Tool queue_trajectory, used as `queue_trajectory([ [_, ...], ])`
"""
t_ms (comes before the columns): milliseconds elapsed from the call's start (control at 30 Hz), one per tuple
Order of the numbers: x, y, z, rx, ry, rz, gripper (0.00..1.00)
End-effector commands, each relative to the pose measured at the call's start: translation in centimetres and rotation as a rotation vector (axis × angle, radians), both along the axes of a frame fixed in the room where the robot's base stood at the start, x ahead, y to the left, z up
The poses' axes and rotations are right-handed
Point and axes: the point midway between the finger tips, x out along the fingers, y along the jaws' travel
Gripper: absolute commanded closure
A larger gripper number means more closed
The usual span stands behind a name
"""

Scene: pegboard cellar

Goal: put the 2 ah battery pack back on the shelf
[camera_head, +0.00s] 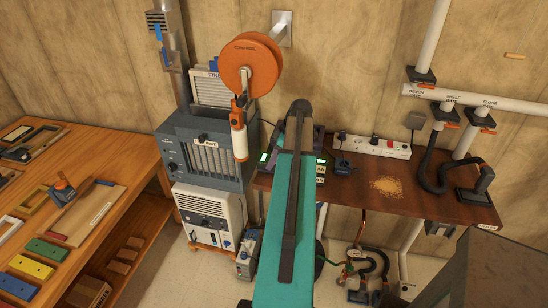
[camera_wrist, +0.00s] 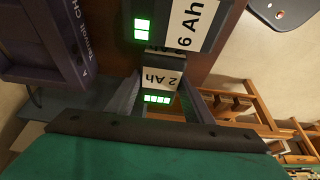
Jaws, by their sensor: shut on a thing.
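The 2 Ah battery pack (camera_wrist: 158,82) shows in the wrist view with a white label, upside down, and a row of lit green bars. My gripper (camera_wrist: 160,98) is shut on it, with a dark finger on either side. A larger 6 Ah pack (camera_wrist: 185,28) with green lights sits just beyond it; I cannot tell if the two touch. A dark charger (camera_wrist: 45,40) with printed lettering is at the left. In the head view, my teal arm hides most of the packs and my gripper at the brown tabletop (camera_head: 430,205). The shelf is not clearly identifiable.
A wooden workbench (camera_head: 110,150) with a lower shelf (camera_head: 125,250) stands at the left. Grey machines (camera_head: 208,150) and an orange reel (camera_head: 250,62) are beside my arm. A power strip (camera_head: 375,146) and a black hose (camera_head: 428,170) are at the tabletop.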

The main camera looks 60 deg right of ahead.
Motion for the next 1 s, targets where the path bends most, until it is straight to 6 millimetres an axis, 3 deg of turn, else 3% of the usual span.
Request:
queue_trajectory([
  [67, 0.1, 0.0, -0.2, -0.001, -0.001, 0.000, 0.76],
  [100, 0.0, 0.0, -0.2, 0.000, 0.000, 0.000, 0.50],
  [200, 0.0, 0.0, -0.2, 0.000, 0.000, 0.000, 0.35],
  [700, 0.0, 0.0, 0.2, 0.000, 0.000, 0.001, 0.35],
  [1000, -0.9, -0.3, 2.3, -0.002, -0.001, 0.000, 0.35],
])
